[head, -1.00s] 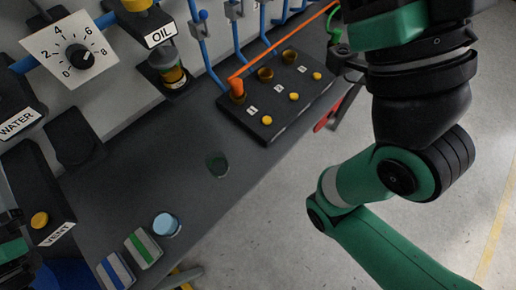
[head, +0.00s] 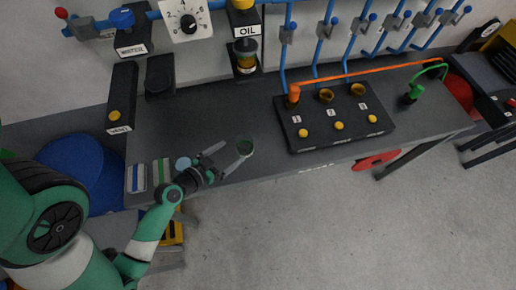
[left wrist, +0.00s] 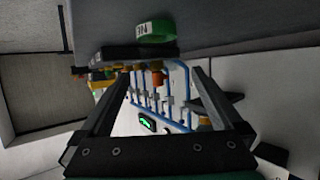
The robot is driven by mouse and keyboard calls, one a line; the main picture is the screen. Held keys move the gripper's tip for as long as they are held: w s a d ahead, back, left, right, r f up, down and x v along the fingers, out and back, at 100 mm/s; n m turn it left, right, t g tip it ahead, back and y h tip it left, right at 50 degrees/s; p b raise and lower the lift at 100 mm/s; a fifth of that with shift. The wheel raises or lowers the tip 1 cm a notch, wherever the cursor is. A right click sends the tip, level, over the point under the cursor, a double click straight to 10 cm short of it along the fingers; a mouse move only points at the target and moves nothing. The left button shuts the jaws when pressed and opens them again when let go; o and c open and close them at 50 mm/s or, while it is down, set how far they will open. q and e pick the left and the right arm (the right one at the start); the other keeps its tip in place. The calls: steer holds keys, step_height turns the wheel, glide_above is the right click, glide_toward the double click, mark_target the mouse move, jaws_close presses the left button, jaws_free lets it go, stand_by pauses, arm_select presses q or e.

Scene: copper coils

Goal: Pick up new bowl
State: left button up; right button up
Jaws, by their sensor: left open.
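In the left wrist view, a green round piece with a white label (left wrist: 154,32), seemingly the bowl, shows beyond the open fingers (left wrist: 160,85), toward the top of the picture. Nothing is clearly held between the fingers. My right gripper is not in view.
A light blue round piece (head: 183,163) and blue- and green-striped blocks (head: 161,172) lie left of the gripper. A black panel (head: 340,140) with yellow buttons stands right of the bowl. The bench (head: 215,105) behind the bowl is clear.

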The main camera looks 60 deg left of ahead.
mark_target(250, 140)
arm_select(q)
steer(key=x, duration=0.5)
steer(key=shift+w+a+p, duration=0.2)
steer(key=shift+w+p, duration=0.1)
steer(key=shift+w, duration=0.1)
steer(key=x, duration=0.5)
steer(key=shift+w+f, duration=0.2)
steer(key=shift+w, duration=0.1)
steer(key=c, duration=1.4)
